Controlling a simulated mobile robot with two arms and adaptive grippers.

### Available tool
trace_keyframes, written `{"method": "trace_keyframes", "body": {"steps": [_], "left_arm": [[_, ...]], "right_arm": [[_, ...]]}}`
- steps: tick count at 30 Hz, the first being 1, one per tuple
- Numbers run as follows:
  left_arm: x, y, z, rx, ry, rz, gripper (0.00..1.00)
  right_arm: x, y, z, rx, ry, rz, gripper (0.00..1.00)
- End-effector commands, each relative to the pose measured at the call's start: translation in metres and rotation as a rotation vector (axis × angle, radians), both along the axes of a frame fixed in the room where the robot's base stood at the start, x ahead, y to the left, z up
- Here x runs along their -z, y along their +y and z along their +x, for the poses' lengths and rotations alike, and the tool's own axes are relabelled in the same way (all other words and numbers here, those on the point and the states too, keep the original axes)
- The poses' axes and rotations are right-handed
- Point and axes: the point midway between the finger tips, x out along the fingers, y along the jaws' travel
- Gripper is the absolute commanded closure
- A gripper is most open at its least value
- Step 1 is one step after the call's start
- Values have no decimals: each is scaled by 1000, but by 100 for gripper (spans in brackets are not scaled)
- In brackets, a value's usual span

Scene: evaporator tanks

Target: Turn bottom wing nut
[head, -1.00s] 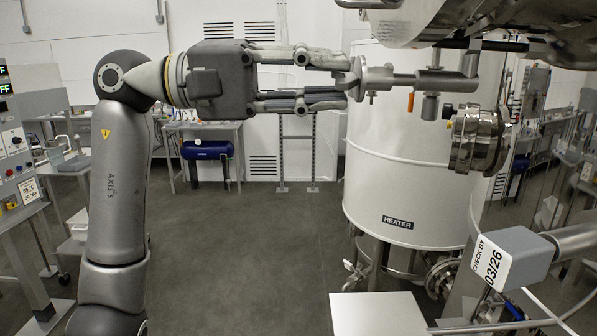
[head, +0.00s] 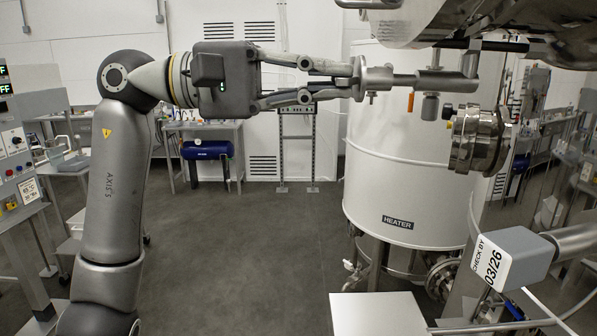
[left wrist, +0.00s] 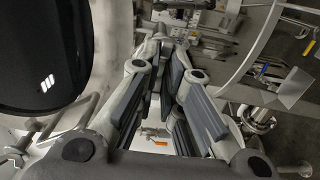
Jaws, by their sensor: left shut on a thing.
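My left arm comes in from the left, and its gripper (head: 350,79) points right, level with a metal pipe fitting. Its two fingers are closed in on the left end of that fitting. They are shut on the wing nut (head: 359,78), a pale metal piece mostly covered by the fingertips. A rod runs right from it to the metal valve body (head: 434,80). In the left wrist view the fingers (left wrist: 165,42) converge towards the top; the nut cannot be made out clearly there. My right gripper does not show.
The white heater tank (head: 400,150) stands right behind the fitting. A large metal vessel (head: 400,28) hangs above it. A round flange (head: 475,140) and a grey box labelled 03/26 (head: 518,257) are at the right. The floor in the middle is clear.

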Motion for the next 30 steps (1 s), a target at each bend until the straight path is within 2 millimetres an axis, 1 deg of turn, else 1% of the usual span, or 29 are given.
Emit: {"method": "trace_keyframes", "body": {"steps": [10, 18, 27, 30], "left_arm": [[1, 0, 0, -1, 35, 2, 100], [1, 0, 0, -1, 202, 2, 100], [1, 0, 0, 0, 217, 3, 100], [1, 0, 0, -1, 279, 5, 100]], "right_arm": [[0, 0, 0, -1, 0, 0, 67], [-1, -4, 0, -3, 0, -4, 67], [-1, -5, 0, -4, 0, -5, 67], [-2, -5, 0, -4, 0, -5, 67]]}}
